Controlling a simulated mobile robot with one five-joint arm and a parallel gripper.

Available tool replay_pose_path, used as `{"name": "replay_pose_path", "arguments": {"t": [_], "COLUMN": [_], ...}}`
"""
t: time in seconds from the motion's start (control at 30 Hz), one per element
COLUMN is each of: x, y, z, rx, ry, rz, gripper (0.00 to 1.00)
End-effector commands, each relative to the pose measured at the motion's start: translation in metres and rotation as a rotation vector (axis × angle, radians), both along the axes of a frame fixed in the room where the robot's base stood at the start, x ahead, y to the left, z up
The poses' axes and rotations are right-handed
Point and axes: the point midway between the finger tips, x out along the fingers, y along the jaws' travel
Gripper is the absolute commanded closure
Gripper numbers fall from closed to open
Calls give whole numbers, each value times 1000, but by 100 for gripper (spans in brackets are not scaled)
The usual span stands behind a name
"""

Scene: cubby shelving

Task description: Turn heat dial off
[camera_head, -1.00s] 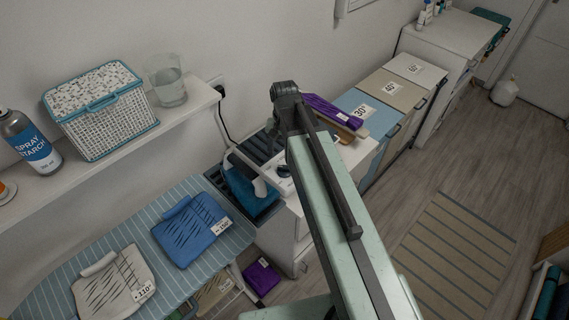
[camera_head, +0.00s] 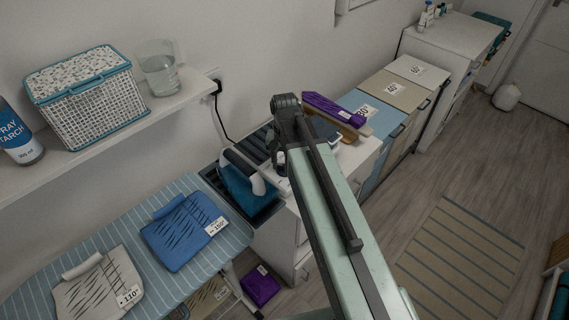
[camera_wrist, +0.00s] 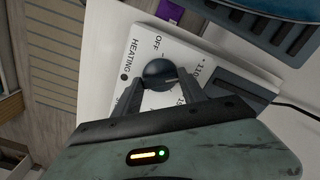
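A round dark heat dial (camera_wrist: 159,74) sits on a white control panel (camera_wrist: 125,50) in the wrist view. The panel is marked "HEATING", with "OFF" and temperature numbers around the dial. A pale pointer mark on the dial points right, toward the numbered side and away from "OFF". My gripper (camera_wrist: 161,84) is open, its two dark fingers on either side of the dial's near part. Whether they touch it I cannot tell. In the head view my arm hides the dial, and a blue iron (camera_head: 241,175) stands on its dark rest just left of my wrist.
An ironing board (camera_head: 235,236) with a blue cloth (camera_head: 180,235) and a white cloth (camera_head: 85,290) lies at left. A wall shelf (camera_head: 190,95) holds a basket (camera_head: 90,105), glass (camera_head: 158,75) and spray can (camera_head: 15,135). A purple folded cloth (camera_head: 330,108) lies behind my arm. Floor is open at right.

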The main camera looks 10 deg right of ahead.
Motion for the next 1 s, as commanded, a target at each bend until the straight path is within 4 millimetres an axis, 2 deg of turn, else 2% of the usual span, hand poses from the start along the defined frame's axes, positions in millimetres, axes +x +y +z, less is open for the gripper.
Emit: {"name": "replay_pose_path", "arguments": {"t": [0.27,0.43,1.0], "x": [0,0,0], "y": [0,0,-1], "z": [0,0,0], "rx": [1,1,1], "ry": [0,0,-1], "rz": [31,110,622], "gripper": [91,91,91]}}
